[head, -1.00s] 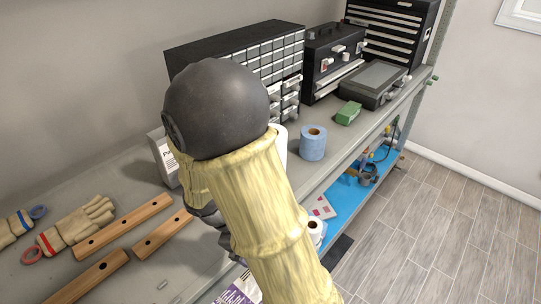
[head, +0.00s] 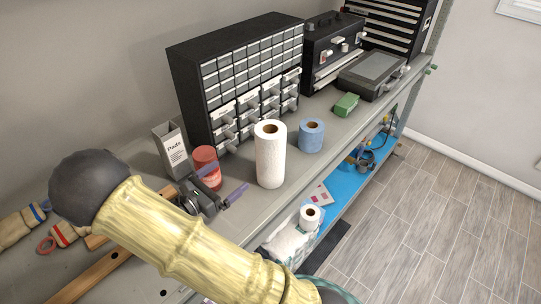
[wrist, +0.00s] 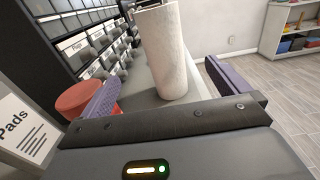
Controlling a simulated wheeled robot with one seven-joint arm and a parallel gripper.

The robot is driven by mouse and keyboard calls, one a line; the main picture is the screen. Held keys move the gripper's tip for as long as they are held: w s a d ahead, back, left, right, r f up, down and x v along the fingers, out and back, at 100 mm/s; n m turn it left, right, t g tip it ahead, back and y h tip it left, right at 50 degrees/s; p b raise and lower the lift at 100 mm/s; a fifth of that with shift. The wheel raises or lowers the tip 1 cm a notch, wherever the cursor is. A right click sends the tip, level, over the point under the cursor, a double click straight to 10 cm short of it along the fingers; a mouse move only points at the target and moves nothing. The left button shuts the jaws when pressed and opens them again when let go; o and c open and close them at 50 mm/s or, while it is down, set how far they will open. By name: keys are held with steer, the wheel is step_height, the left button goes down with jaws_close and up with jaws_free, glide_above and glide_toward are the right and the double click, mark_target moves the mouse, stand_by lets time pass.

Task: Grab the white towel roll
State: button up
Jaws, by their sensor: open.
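The white towel roll (head: 270,155) stands upright on the grey shelf, left of a shorter blue roll (head: 311,136). In the wrist view the white roll (wrist: 166,55) stands ahead, between the lines of my two purple fingers. My gripper (head: 223,184) is open and empty, to the left of the white roll and apart from it. In the wrist view the open gripper (wrist: 160,95) has one finger on each side. A smaller white roll (head: 310,215) lies on the lower shelf.
A red can (head: 207,167) stands close behind my gripper, with a "Pads" box (head: 172,150) to its left. A black drawer cabinet (head: 200,110) stands behind the roll. A green box (head: 346,104) lies farther right. The shelf's front edge is near the roll.

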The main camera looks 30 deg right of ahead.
mark_target(259, 153)
steer(key=p+x, duration=0.5)
steer(key=x, duration=0.7)
steer(key=shift+f, duration=0.1)
steer(key=shift+d, duration=0.1)
steer(key=shift+d+r+p, duration=0.2)
steer(key=shift+d+p, duration=0.05)
steer(key=shift+p, duration=0.15)
steer(key=p+x, duration=0.3)
steer(key=x, duration=0.1)
steer(key=shift+d+f, duration=0.2)
steer(key=shift+d, duration=0.1)
